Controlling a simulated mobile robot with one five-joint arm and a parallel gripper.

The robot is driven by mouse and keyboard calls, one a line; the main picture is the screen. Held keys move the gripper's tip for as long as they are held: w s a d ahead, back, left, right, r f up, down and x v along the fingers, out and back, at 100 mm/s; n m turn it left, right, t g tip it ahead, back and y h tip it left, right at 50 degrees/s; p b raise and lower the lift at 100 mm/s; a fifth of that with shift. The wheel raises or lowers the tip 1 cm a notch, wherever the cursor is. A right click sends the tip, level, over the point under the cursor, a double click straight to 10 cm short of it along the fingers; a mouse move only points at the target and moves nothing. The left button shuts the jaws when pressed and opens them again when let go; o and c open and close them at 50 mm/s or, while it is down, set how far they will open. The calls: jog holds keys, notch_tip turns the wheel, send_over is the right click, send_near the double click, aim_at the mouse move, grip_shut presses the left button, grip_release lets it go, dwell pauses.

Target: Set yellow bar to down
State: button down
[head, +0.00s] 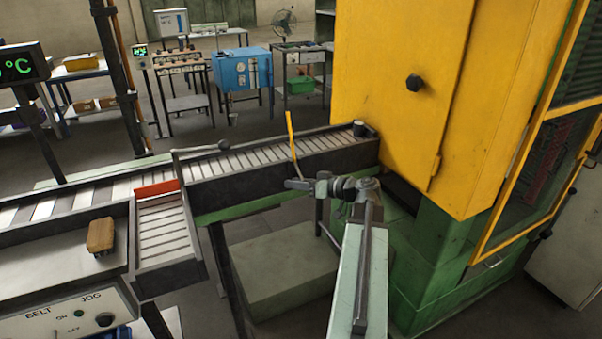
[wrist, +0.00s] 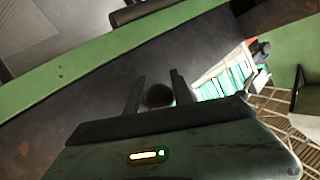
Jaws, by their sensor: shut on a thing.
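The yellow bar (head: 291,135) stands nearly upright, leaning slightly left, in front of the roller conveyor in the head view. Its thin lower part runs down to my gripper (head: 297,184), beside the conveyor's front side. In the wrist view, my gripper (wrist: 160,92) has its two fingers on either side of a dark round end (wrist: 158,96), and it is shut on it. This seems to be the bar's dark handle; the yellow part does not show in the wrist view. The join between bar and handle is partly hidden by the gripper.
The roller conveyor (head: 260,159) runs to the yellow furnace cabinet (head: 395,90) on the right. A short side chute (head: 165,236) with a red stop stands at left. A green rail (wrist: 70,78) lies close in the wrist view.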

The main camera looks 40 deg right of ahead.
aim_at(299, 173)
jog(key=r+m+g+p, duration=0.1)
jog(key=r+g+p, duration=0.1)
jog(key=p, duration=0.4)
jog(key=s+r+m+g+p, duration=0.1)
jog(key=r+g+p, duration=0.1)
jog(key=p, duration=0.4)
jog(key=shift+s+a+r+m+g, duration=0.15)
jog(key=shift+r+m+g, duration=0.2)
jog(key=shift+g, duration=0.35)
jog(key=shift+r+m+g+y+p, duration=0.45)
jog(key=shift+r+g+p, duration=0.2)
jog(key=shift+g+p, duration=1)
jog(key=shift+r+m+g+y+p, duration=0.5)
jog(key=shift+g+p, duration=0.55)
jog(key=shift+p, duration=1.1)
jog(key=shift+r, duration=0.15)
jog(key=c, duration=1.1)
grip_release()
jog(key=shift+r, duration=0.1)
